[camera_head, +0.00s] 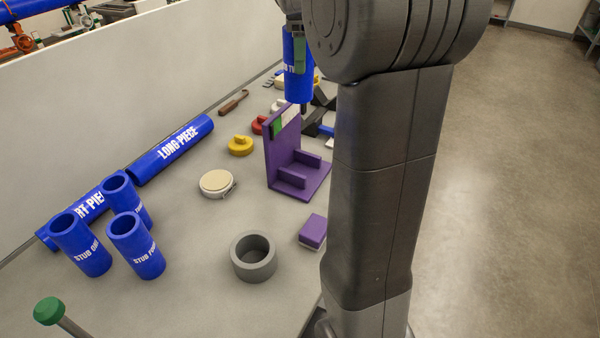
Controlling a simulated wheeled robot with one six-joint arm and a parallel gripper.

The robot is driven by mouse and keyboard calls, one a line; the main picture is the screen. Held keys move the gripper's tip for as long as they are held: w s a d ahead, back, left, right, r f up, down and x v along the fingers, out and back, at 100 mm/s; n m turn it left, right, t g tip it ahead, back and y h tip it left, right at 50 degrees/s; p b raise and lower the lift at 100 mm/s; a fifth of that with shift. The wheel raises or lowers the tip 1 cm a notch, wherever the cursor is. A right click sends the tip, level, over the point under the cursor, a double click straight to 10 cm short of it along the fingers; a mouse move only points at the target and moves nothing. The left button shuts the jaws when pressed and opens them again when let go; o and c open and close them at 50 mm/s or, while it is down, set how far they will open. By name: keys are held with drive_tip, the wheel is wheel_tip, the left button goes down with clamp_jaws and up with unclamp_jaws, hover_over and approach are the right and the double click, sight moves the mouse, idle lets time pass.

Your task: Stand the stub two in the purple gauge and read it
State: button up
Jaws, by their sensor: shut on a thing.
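My gripper (299,58) is at the top of the picture, partly hidden by my arm. It is shut on a blue tube (300,90), whose label shows only in part as "STUB T". The tube hangs upright, in the picture just above the purple gauge (273,165). The gauge has a tall back plate with a green and white patch and a base with two raised blocks. No tube stands between the blocks. I cannot tell the tube's exact height above the bench.
Three upright blue stubs (80,246) stand at the left. A grey cup (254,258), a purple block (313,232), a cream disc (216,183) and a yellow knobbed piece (240,146) surround the gauge.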

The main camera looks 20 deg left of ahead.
sight(300, 99)
drive_tip(key=r+m, duration=0.1)
drive_tip(key=m, duration=0.1)
drive_tip(key=r+m, duration=0.3)
drive_tip(key=m, duration=0.1)
drive_tip(key=shift+w+r, duration=0.3)
drive_tip(key=shift+w, duration=0.05)
wheel_tip(300, 99, down, 28)
drive_tip(key=b, duration=0.2)
drive_tip(key=shift+b, duration=0.35)
drive_tip(key=o, duration=0.7)
drive_tip(key=shift+c, duration=0.2)
drive_tip(key=o, duration=0.4)
drive_tip(key=shift+o, duration=0.2)
drive_tip(key=shift+r, duration=0.1)
wheel_tip(300, 99, up, 12)
drive_tip(key=shift+r+p, duration=0.1)
drive_tip(key=shift+p, duration=0.25)
